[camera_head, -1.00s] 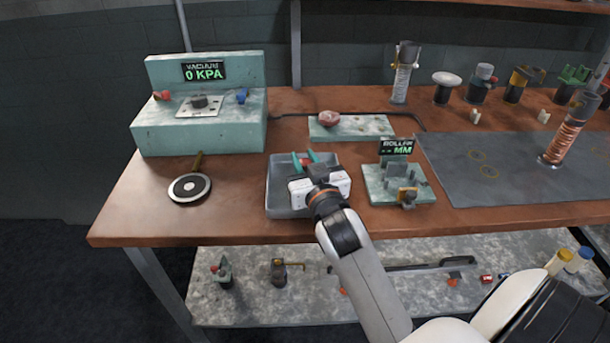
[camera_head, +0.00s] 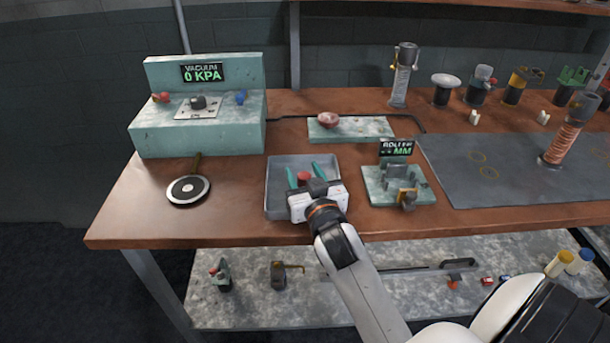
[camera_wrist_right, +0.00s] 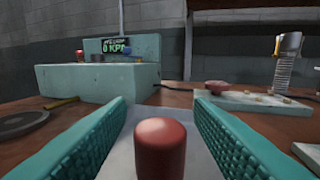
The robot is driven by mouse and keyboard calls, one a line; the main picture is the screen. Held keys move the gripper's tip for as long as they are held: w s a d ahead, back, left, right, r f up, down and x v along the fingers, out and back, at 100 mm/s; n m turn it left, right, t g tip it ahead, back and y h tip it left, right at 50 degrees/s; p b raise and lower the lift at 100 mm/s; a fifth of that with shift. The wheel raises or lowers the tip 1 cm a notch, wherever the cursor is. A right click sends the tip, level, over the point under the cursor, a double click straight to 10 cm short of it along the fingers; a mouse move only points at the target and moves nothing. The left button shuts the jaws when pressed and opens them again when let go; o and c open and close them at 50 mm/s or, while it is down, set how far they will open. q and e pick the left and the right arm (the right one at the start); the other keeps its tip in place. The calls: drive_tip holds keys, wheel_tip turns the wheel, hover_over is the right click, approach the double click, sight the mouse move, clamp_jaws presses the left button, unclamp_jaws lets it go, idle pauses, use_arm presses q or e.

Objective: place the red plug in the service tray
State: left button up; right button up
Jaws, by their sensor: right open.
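The red plug (camera_head: 304,178) stands in the grey service tray (camera_head: 281,166), between the teal fingers of my right gripper (camera_head: 304,176). In the right wrist view the red plug (camera_wrist_right: 161,148) is upright and close, with a gap on each side to the ribbed fingers (camera_wrist_right: 160,135). The right gripper is open. The tray's front part is hidden behind my right wrist. My left gripper is not in view.
The vacuum box (camera_head: 200,130) stands at the left, with a black round disc (camera_head: 188,190) in front of it. The roller stand (camera_head: 398,185) is close on the tray's right. A pale plate (camera_head: 360,128) with a reddish knob (camera_head: 328,119) lies behind.

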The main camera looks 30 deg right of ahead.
drive_tip(key=shift+r, duration=0.25)
drive_tip(key=v, duration=1.2)
drive_tip(key=shift+b, duration=0.35)
drive_tip(key=shift+f, duration=0.1)
